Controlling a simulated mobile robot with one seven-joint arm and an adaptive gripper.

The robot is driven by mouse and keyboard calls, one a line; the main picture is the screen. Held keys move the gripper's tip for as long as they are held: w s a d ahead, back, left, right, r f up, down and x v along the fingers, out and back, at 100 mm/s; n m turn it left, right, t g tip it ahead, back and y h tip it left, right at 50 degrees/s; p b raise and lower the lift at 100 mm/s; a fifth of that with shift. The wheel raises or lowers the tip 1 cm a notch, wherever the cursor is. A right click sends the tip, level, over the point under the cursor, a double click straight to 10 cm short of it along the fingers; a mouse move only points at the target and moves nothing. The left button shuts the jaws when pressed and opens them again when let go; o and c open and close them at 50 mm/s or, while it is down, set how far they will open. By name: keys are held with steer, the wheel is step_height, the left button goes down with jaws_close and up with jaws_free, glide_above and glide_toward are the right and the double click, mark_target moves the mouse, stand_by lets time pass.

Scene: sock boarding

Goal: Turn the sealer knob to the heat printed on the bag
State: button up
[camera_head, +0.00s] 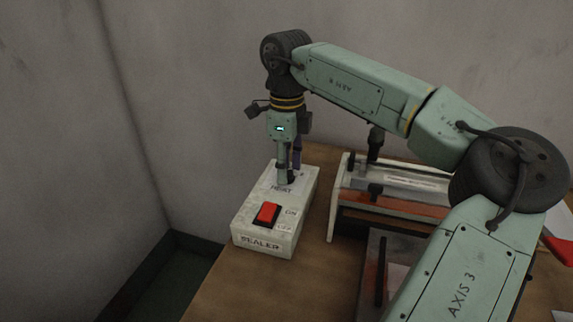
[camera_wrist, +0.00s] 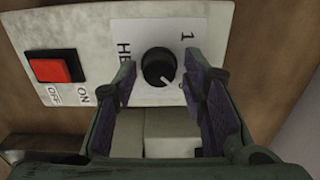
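The white sealer box (camera_head: 262,243) stands on the wooden table, with "HEAT" printed beside its knob. The round black knob (camera_wrist: 158,67) shows in the wrist view; its white mark points to the lower right. A "1" is printed to its upper right, and another mark is partly hidden by the right finger. My gripper (camera_head: 287,182) points down over the knob and hides it in the head view. In the wrist view my gripper (camera_wrist: 160,75) is open, with one finger on each side of the knob and small gaps visible. I cannot make out a bag with a printed heat.
The red rocker switch (camera_head: 267,213) is on the box near the ON and OFF labels; it also shows in the wrist view (camera_wrist: 54,67). A long sealing machine (camera_head: 385,207) stands right of the box. Walls close in behind and left. My arm hides part of the table's right side.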

steer(key=shift+o, duration=0.8)
steer(key=shift+r, duration=0.1)
step_height(320, 180, up, 12)
